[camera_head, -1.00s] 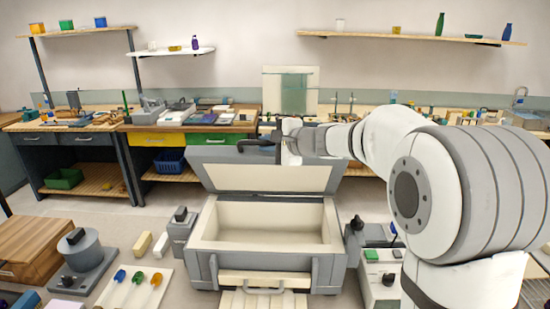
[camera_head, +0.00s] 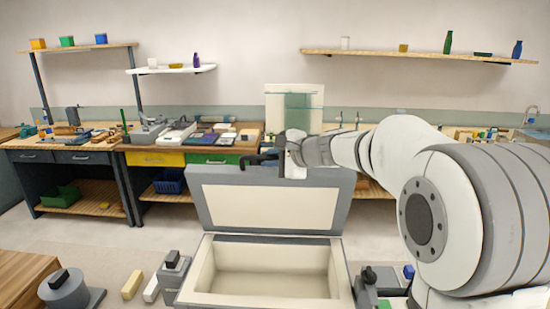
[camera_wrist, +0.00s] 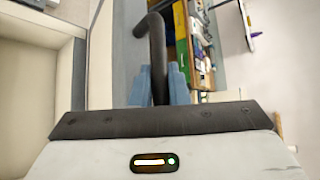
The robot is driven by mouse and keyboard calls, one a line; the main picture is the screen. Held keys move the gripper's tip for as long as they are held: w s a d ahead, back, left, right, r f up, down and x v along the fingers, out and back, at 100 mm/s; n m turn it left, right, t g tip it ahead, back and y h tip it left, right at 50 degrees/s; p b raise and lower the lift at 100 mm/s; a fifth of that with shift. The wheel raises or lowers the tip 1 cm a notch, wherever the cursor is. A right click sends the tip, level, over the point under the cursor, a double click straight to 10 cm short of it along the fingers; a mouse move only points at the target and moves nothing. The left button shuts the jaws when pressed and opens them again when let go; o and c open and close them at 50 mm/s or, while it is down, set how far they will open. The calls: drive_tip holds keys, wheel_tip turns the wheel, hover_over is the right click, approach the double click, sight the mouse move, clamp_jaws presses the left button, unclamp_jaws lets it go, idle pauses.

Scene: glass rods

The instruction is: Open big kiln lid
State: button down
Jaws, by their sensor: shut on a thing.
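The big kiln (camera_head: 194,285) stands open in the lower middle of the head view, with its pale chamber showing. Its grey lid (camera_head: 202,210) with a cream inner panel is hinged up at the back and stands steeply, close to upright. My gripper (camera_head: 281,156) is at the lid's top edge. In the wrist view, its blue fingers (camera_wrist: 159,86) are shut on the dark bar of the lid handle (camera_wrist: 157,38). The handle also shows in the head view (camera_head: 258,160), partly hidden by my gripper.
A workbench (camera_head: 190,148) with tools and drawers runs behind the kiln. Small devices stand close beside the kiln, one at left (camera_head: 174,270) and one at right (camera_head: 366,290). Bare floor (camera_head: 110,236) shows between bench and kiln at left.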

drive_tip(key=c, duration=1.6)
unclamp_jaws()
drive_tip(key=shift+a+f, duration=0.1)
drive_tip(key=shift+a, duration=0.2)
drive_tip(key=shift+o, duration=1)
drive_tip(key=shift+d, duration=0.2)
drive_tip(key=shift+s+d, duration=0.1)
drive_tip(key=b+v, duration=0.2)
drive_tip(key=v, duration=0.5)
drive_tip(key=shift+r, duration=0.25)
drive_tip(key=shift+s+d, duration=0.15)
